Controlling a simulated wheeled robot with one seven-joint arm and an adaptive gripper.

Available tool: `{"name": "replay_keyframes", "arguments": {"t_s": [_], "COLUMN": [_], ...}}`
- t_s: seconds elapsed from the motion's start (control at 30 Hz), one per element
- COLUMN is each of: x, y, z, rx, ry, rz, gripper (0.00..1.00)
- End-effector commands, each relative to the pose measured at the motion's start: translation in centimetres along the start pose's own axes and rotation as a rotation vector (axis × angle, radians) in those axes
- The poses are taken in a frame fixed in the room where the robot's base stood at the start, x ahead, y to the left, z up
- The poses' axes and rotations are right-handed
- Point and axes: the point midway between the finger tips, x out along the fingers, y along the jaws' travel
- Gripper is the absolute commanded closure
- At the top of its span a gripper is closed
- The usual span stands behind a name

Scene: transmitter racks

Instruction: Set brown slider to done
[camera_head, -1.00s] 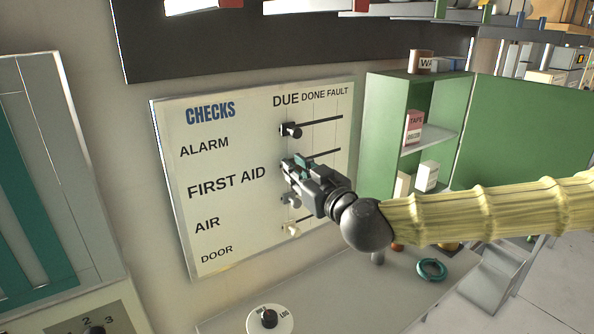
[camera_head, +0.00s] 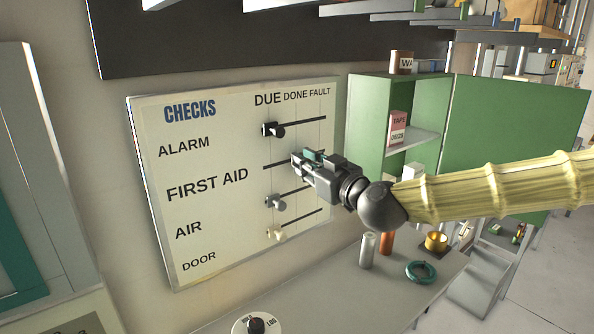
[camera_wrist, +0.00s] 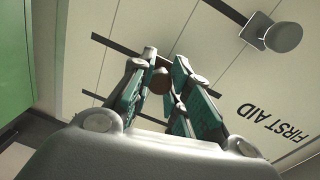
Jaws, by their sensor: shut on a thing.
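The white CHECKS board (camera_head: 215,225) hangs on the wall with columns DUE, DONE and FAULT. My gripper (camera_head: 304,164) is at the FIRST AID row, around the DONE column, and hides the slider there in the head view. In the wrist view, the brown slider's round knob (camera_wrist: 161,81) sits between the teal-padded fingers of my gripper (camera_wrist: 163,85), which are shut on it. Bare track shows to the left of the gripper in the head view. The exact fit of the slider to the DONE line is hidden.
A black slider (camera_head: 273,129) above, a grey slider (camera_head: 275,202) and a cream slider (camera_head: 277,235) below all stand at DUE. A green shelf (camera_head: 365,130) stands right of the board. A table below holds a rotary dial (camera_head: 256,325), cylinders and a teal ring (camera_head: 421,272).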

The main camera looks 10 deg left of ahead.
Motion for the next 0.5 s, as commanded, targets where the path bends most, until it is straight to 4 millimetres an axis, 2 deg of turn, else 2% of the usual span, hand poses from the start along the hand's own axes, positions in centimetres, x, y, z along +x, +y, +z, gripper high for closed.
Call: {"name": "replay_keyframes", "arguments": {"t_s": [0.27, 0.3, 0.4, 0.5], "x": [0.00, 0.00, 0.00, 0.00], "y": [0.04, 0.04, 0.04, 0.04], "z": [0.00, -0.01, -0.01, -0.01], "rx": [0.001, 0.001, 0.001, 0.000], "ry": [-0.001, 0.000, 0.000, 0.000], "rz": [0.000, 0.000, 0.000, 0.000], "gripper": [1.00, 0.79, 0.60, 0.58]}}
